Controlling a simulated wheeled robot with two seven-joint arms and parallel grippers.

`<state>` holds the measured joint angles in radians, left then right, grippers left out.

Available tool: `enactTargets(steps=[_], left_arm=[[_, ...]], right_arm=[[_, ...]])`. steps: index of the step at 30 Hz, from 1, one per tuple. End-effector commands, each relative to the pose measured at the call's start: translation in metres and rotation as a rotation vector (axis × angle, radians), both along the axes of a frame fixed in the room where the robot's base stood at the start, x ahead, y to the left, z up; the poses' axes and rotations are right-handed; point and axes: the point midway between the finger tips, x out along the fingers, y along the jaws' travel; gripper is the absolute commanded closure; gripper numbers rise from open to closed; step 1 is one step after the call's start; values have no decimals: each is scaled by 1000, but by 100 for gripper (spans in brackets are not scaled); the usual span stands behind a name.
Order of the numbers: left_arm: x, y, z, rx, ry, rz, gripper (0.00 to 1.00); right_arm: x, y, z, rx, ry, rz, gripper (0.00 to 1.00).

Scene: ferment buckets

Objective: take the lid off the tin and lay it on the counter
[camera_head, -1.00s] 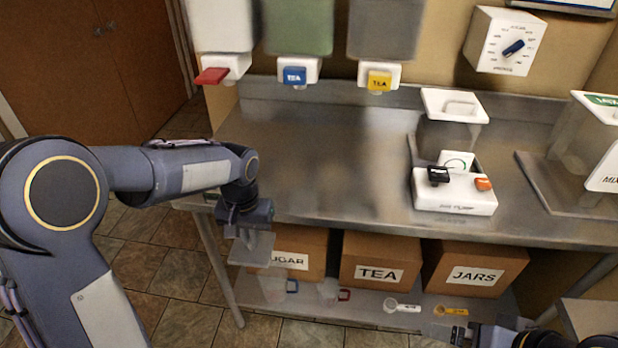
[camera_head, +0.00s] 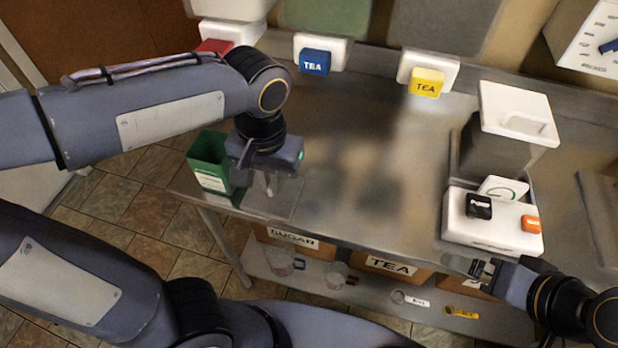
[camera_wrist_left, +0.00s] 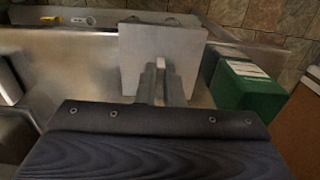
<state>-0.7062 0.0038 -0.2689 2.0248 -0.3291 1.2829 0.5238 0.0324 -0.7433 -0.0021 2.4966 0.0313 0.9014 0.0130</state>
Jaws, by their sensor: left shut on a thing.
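The green tin (camera_head: 209,176) stands at the left front end of the counter (camera_head: 350,135), with a pale label on its side and a dark, open-looking top. It also shows right of my left gripper in the left wrist view (camera_wrist_left: 240,92). My left gripper (camera_head: 268,182) is just right of the tin, pointing down. It is shut on the handle of a flat, square grey metal lid (camera_wrist_left: 135,52). The lid is over the counter's front left part; whether it touches the surface I cannot tell. My right gripper (camera_head: 484,268) is at the counter's front edge, lower right; its jaws are unclear.
A white device (camera_head: 490,222) with black and orange buttons stands right on the counter. Dispensers with a blue tap (camera_head: 314,62) and a yellow tap (camera_head: 427,83) hang along the back. Boxes and scoops lie on the shelf below. The middle of the counter is clear.

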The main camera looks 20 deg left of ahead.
Motion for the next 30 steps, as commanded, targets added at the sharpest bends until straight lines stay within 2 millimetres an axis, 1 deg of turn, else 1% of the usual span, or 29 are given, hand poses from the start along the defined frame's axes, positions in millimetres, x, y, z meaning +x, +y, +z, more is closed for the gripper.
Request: enactTargets(steps=[1,5,6,9,12,19,21,25,30], left_arm=[[11,-6,-5,5,6,0,100],[40,-21,-20,5,5,0,100],[46,-24,-30,5,6,1,100],[59,-31,-49,4,5,1,100],[70,-37,-63,2,2,2,100],[81,-43,-79,1,2,1,100],[82,-43,-90,2,4,2,100],[82,-43,-106,1,2,2,100],[82,-43,-109,-1,-2,1,100]], right_arm=[[0,0,2,0,0,0,0],[0,0,5,0,0,0,0],[0,0,4,0,0,0,0],[0,0,4,0,0,0,0],[0,0,4,0,0,0,0],[0,0,5,0,0,0,0],[0,0,4,0,0,0,0],[0,0,3,0,0,0,0],[0,0,3,0,0,0,0]])
